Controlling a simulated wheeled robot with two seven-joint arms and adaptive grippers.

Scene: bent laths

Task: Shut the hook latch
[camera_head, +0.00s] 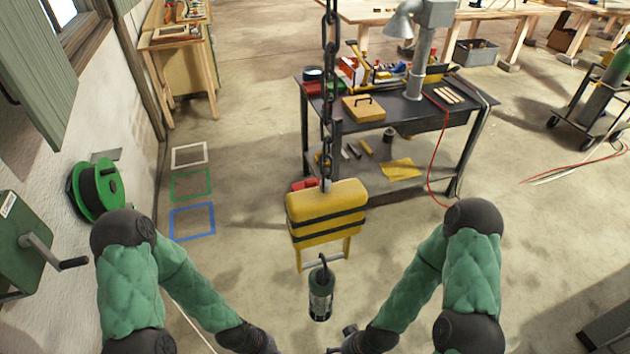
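A yellow hoist block (326,205) with black bands hangs on a dark chain (329,95) in the middle of the head view. A yellow frame shows under it. A small dark hook (322,262) is below the block, at the top of a dark green cylinder (320,295). The latch is too small to make out, so I cannot tell its state. My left gripper (266,346) is low at the bottom edge, left of the cylinder, and mostly cut off. My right gripper (348,340) is low to the right of the cylinder, also partly cut off. Neither visibly touches the hook.
A dark workbench (430,112) with tools and a lamp stands behind the block. A green cable reel (97,190) and a green crank box (22,245) are on the left wall. White, green and blue squares (192,222) mark the floor. The floor right of the block is open.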

